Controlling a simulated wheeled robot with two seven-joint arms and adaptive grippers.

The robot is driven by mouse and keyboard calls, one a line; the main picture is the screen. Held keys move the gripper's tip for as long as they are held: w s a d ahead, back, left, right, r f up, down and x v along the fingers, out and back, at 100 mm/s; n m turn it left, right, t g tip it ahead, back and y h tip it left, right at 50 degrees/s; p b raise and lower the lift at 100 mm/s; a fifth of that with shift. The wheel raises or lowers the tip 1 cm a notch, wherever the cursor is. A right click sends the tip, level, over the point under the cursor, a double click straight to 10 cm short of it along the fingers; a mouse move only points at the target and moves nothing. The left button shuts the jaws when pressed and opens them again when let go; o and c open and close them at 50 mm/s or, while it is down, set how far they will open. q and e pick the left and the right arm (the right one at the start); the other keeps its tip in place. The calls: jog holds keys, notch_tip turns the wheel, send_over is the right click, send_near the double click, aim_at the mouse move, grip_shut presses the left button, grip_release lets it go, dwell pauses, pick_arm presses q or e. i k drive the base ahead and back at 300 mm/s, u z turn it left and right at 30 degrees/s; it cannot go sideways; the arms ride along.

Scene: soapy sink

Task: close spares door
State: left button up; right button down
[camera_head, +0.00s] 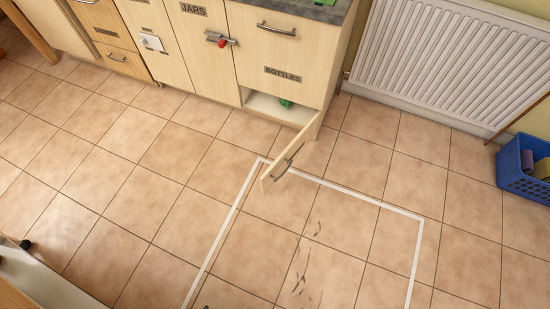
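A low wooden door (290,160) stands swung open at the bottom right of the cabinet row. It has a dark bar handle (287,162) and juts out over the floor tiles, hinged at the right side of its compartment. No "spares" label is readable on it. The open compartment (262,103) behind it has a pale floor and holds a green object (286,103), partly hidden. Neither of my grippers is in view.
A drawer front labelled BOTTLES (282,72) is above the opening. A door labelled JARS (195,45) with a red-and-grey catch (219,40) is left. A radiator (440,60) and blue basket (524,170) are right.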

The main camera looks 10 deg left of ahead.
aim_at(282, 164)
jog(key=z, duration=0.45)
jog(key=k, duration=1.1)
jog(key=z, duration=1.3)
jog(key=i, duration=0.9)
jog(key=u, duration=0.85)
jog(key=i, duration=0.55)
jog(key=u, duration=0.55)
